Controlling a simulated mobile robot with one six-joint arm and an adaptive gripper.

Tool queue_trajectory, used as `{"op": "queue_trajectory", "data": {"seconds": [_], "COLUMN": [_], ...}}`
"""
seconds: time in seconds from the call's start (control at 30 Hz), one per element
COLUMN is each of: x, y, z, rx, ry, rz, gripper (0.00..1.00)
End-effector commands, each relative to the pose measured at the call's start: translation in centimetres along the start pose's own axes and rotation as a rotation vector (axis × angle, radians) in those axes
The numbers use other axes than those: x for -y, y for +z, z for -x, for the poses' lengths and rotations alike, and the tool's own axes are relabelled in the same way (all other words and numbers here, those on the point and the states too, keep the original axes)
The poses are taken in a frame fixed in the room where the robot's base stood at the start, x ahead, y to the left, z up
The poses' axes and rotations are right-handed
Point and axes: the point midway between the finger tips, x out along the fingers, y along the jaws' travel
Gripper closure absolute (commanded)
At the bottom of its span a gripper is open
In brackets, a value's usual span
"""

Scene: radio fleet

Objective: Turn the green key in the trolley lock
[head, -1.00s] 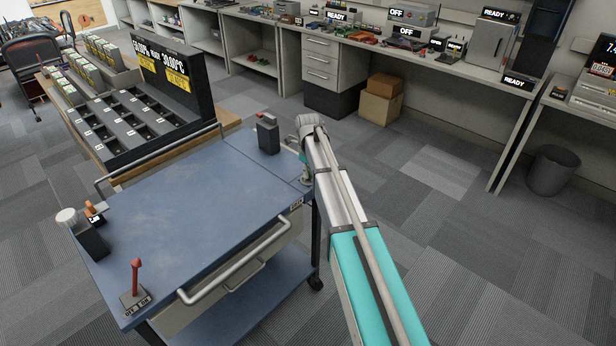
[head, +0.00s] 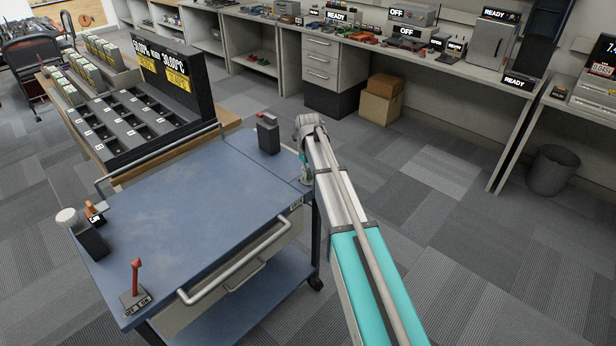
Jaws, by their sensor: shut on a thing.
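The blue-topped trolley (head: 190,205) stands in the middle of the head view. My gripper (head: 306,176) is at the trolley's right corner, low against the top, and is mostly hidden behind my own arm. It is shut on the green key at the lock there. The key and the lock are covered by my gripper and arm, so the key's angle cannot be told. A small label plate (head: 296,204) shows on the trolley edge just below my gripper.
On the trolley top are a dark box (head: 268,135) near my gripper, a red lever (head: 136,278) on an OFF/ON plate, and a dark block with a white knob (head: 82,233). A rack of slots (head: 130,120) stands behind. The top's middle is clear.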

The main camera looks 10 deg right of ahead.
Motion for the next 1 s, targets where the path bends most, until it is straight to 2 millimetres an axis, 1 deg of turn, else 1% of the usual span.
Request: {"op": "queue_trajectory", "data": {"seconds": [0.27, 0.3, 0.47, 0.5, 1.0], "x": [0.02, 0.02, 0.01, 0.01, 0.00], "y": [0.00, 0.00, 0.00, 0.00, -0.01], "z": [0.00, 0.00, 0.00, 0.00, 0.08], "rx": [0.000, 0.000, 0.000, 0.000, 0.000], "ry": [0.000, 0.000, 0.000, 0.000, 0.000], "rz": [-0.013, -0.013, -0.012, -0.011, -0.011], "gripper": [1.00, 0.74, 0.44, 0.41, 0.41]}}
